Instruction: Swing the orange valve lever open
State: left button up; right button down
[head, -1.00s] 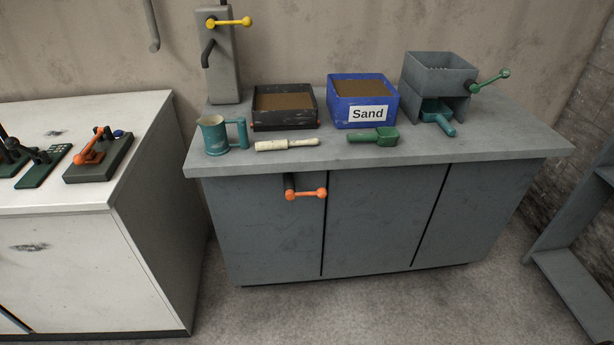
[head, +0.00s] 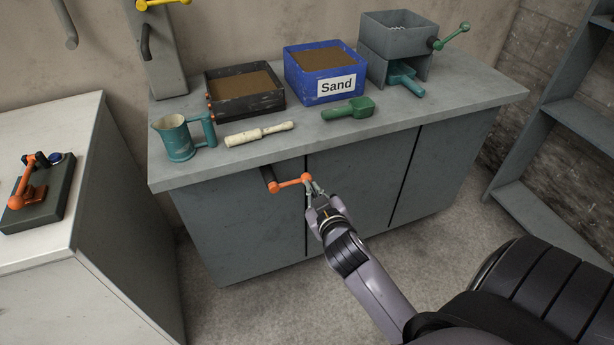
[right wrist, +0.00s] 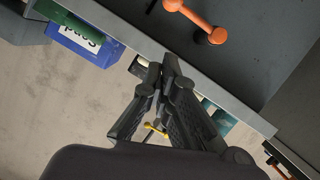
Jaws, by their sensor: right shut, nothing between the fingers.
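The orange valve lever (head: 290,183) sticks out to the right from a dark pipe stub (head: 268,175) on the front of the grey cabinet, just below the worktop. It has a ball at each end. My right gripper (head: 316,188) is at the lever's right end in the head view, with its fingers shut and empty. In the right wrist view the lever (right wrist: 198,19) is at the top, a little beyond the closed fingertips (right wrist: 174,62), with a visible gap in the picture. Contact cannot be told. My left gripper is not in view.
The worktop edge (head: 240,167) overhangs above the lever. A white cabinet (head: 60,130) with another orange lever (head: 27,185) is at left.

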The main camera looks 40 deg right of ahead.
send_over(307, 177)
jog(key=s+a, duration=0.3)
jog(key=s, duration=0.1)
notch_tip(307, 177, down, 2)
jog(key=f, duration=0.1)
jog(key=w+f, duration=0.1)
jog(key=shift+w+d+f, duration=0.1)
jog(key=shift+d+f, duration=0.25)
jog(key=shift+d, duration=0.05)
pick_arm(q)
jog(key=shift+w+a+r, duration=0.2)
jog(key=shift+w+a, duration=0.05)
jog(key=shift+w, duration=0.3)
pick_arm(e)
jog(key=shift+w+d+f, duration=0.3)
jog(key=shift+d+f, duration=0.05)
jog(key=shift+f, duration=0.3)
